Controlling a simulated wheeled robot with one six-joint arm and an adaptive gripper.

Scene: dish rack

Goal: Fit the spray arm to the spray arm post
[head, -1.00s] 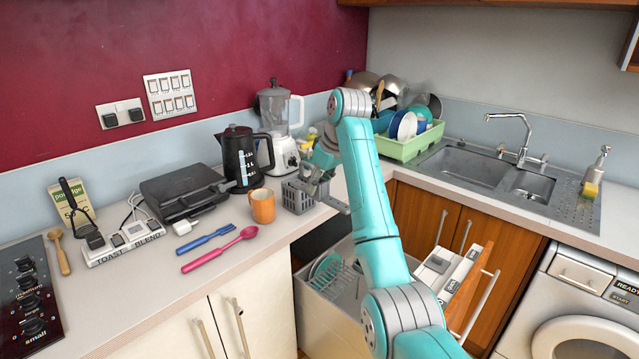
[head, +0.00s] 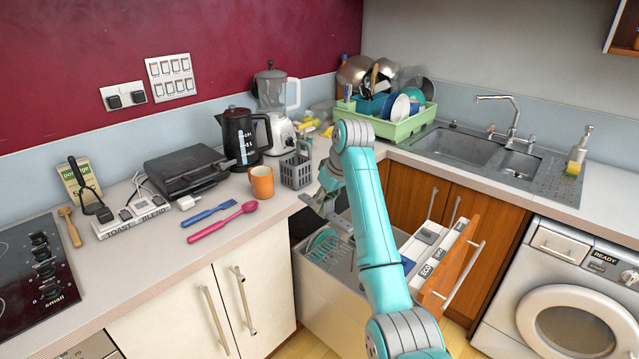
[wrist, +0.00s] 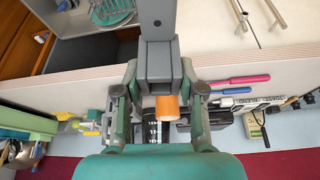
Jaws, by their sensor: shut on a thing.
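The spray arm (wrist: 155,62) is a grey bar with a thicker block at its near end. In the wrist view my gripper (wrist: 158,88) is shut on that block, and the bar reaches away toward the top of the picture. In the head view my gripper (head: 327,188) is at the counter's right edge, above the open drawer (head: 335,285). The drawer holds a wire rack with teal plates (head: 324,245). I cannot make out the spray arm post in either view; my arm covers part of the drawer.
A grey basket (head: 296,172) and orange mug (head: 261,182) stand on the counter close left of my gripper. A blue fork (head: 208,212) and pink spoon (head: 222,222) lie further left. A green dish rack (head: 400,125) stands behind. The drawer's wooden front (head: 452,265) stands out at right.

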